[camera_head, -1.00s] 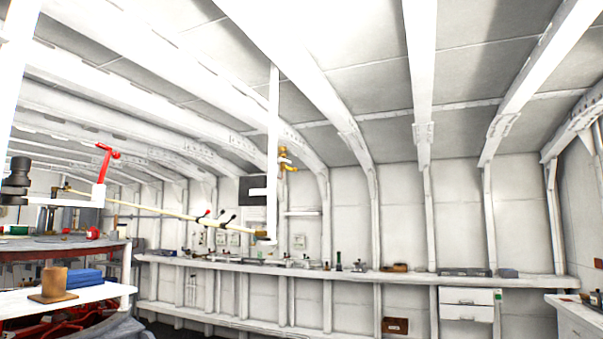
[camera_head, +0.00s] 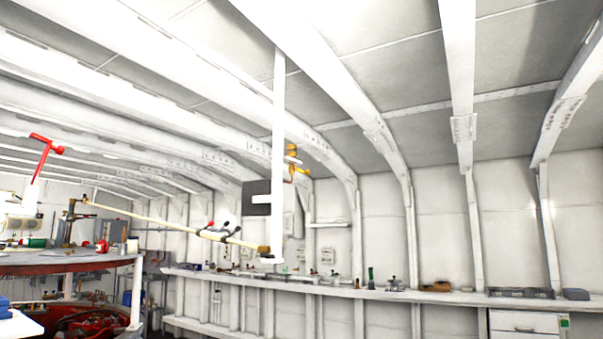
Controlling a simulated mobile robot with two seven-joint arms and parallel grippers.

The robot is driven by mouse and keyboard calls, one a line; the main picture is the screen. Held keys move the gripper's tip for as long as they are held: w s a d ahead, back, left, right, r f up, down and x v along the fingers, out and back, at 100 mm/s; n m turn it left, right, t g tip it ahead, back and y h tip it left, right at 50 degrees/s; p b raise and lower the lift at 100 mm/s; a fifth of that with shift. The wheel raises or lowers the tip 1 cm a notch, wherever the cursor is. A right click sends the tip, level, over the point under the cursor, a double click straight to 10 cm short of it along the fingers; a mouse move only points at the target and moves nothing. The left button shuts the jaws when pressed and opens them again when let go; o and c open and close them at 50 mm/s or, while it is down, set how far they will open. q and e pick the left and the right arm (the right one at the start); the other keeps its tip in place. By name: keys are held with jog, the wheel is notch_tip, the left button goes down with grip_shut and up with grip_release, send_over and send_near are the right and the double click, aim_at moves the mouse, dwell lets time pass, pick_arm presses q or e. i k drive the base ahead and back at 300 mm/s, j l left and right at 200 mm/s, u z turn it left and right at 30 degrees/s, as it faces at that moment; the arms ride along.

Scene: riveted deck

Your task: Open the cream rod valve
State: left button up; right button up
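A long thin cream rod (camera_head: 150,217) hangs in the air left of the middle, sloping down to the right. Its right end has a brass-coloured piece (camera_head: 263,249) at the foot of a white hanging post (camera_head: 278,150). Its left end meets a dark brown fitting (camera_head: 74,210). Small levers with red and black knobs (camera_head: 228,231) show along its right half; I cannot tell whether they are on the rod or behind it. Whether the valve is open or shut is too small to tell. Neither of my grippers is in view.
A red lever (camera_head: 42,155) stands at the left. A yellow-orange fitting (camera_head: 293,165) shows beside the post. A round table (camera_head: 70,262) with small items is at lower left. A long white shelf (camera_head: 400,294) with tools runs along the back wall.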

aim_at(307, 171)
jog(key=i+l+z, duration=0.3)
jog(key=i, duration=0.15)
jog(key=i+z, duration=0.3)
jog(key=i, duration=0.2)
jog(key=i+l+u, duration=0.25)
jog(key=i, duration=0.25)
jog(key=i+l+u, duration=0.1)
jog(key=i+u, duration=0.15)
jog(key=i, duration=0.3)
